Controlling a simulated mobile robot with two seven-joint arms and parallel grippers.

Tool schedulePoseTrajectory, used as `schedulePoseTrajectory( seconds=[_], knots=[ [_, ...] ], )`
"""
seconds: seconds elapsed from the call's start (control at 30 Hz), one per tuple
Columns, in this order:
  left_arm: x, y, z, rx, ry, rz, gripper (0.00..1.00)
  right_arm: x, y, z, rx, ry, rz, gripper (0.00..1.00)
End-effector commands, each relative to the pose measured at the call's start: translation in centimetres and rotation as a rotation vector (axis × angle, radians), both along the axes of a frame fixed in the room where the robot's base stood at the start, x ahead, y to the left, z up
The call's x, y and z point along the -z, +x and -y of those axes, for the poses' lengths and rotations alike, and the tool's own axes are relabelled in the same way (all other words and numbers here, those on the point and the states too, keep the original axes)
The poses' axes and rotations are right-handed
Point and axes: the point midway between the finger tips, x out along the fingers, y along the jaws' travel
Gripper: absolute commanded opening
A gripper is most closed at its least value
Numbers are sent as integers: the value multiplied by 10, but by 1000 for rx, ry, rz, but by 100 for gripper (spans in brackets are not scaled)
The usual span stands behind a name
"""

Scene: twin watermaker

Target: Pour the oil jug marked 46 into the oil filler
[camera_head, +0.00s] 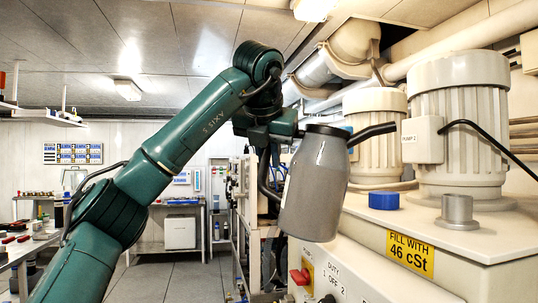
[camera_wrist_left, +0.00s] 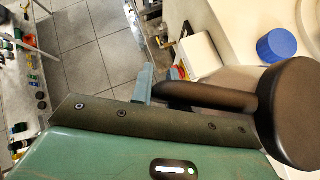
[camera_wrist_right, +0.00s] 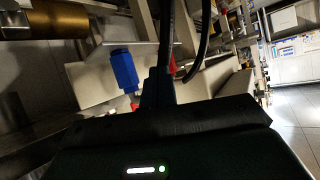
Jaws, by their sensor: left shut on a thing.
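The grey oil jug (camera_head: 318,188), with a black lid and a black spout pointing right, is held up in the head view, slightly tilted. No number on it is readable. My left gripper (camera_head: 284,132) is shut on its black handle, which crosses the left wrist view (camera_wrist_left: 205,97) beside the dark lid (camera_wrist_left: 290,112). The oil filler (camera_head: 457,212) is an open grey metal neck on the cream housing, right of the jug and apart from the spout. My right gripper (camera_wrist_right: 157,88) shows dark fingers in its wrist view; their gap is unclear.
A blue cap (camera_head: 384,200) sits on the housing left of the filler. A yellow label (camera_head: 410,252) reads "FILL WITH 46 cSt". Pump motors (camera_head: 460,120) stand behind. A red switch (camera_head: 300,276) is on the panel below the jug. A blue part (camera_wrist_right: 124,70) shows near my right gripper.

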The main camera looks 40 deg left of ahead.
Motion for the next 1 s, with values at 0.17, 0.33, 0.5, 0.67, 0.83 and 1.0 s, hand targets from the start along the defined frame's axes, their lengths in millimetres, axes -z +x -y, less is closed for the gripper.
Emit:
schedulePoseTrajectory(
  seconds=[0.17,0.33,0.5,0.67,0.83,1.0],
  knots=[
    [-7,2,9,2,19,3,0,-7,0,1,-1,-8,3,0],
    [-10,7,21,3,52,-12,0,-11,-1,1,-4,-21,0,0],
    [-13,12,34,1,85,-25,0,-15,-2,1,-9,-35,-5,0],
    [-15,17,46,2,117,-38,0,-20,-4,1,-19,-52,-5,0],
    [-17,22,58,1,151,-52,0,-18,-6,4,-19,-64,-23,0],
    [-20,27,71,1,202,-72,0,-22,-4,11,-7,-76,-32,0]
  ],
)
